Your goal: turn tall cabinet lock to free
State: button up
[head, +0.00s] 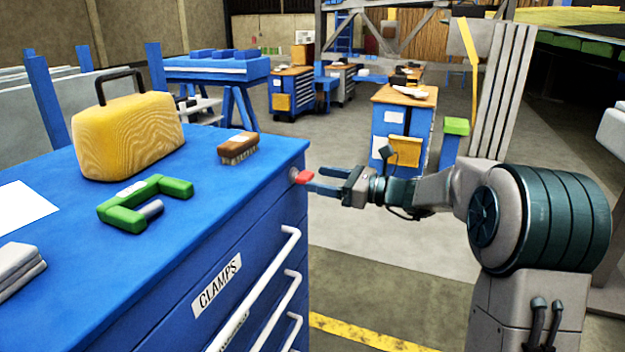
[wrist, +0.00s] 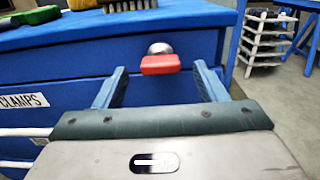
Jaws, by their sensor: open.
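The tall blue cabinet (head: 250,255) has a label reading CLAMPS and white drawer handles. Its lock has a red lever (head: 304,177) on a round silver boss, near the top right corner of the drawer face. In the wrist view the red lever (wrist: 160,65) lies level, below the silver boss (wrist: 160,48). My gripper (head: 328,180) is open and points at the lock from the right. In the wrist view its two fingers (wrist: 160,85) stand apart on either side of the lever. I cannot tell if either finger touches it.
On the cabinet top are a yellow case (head: 130,138), a green clamp (head: 142,203), a brush (head: 238,148), a white paper (head: 22,208) and grey folded cloths (head: 18,268). Open floor (head: 380,245) lies right of the cabinet. Other workbenches stand farther back.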

aim_at(311, 177)
jog(key=shift+x, duration=1.65)
jog(key=c, duration=1)
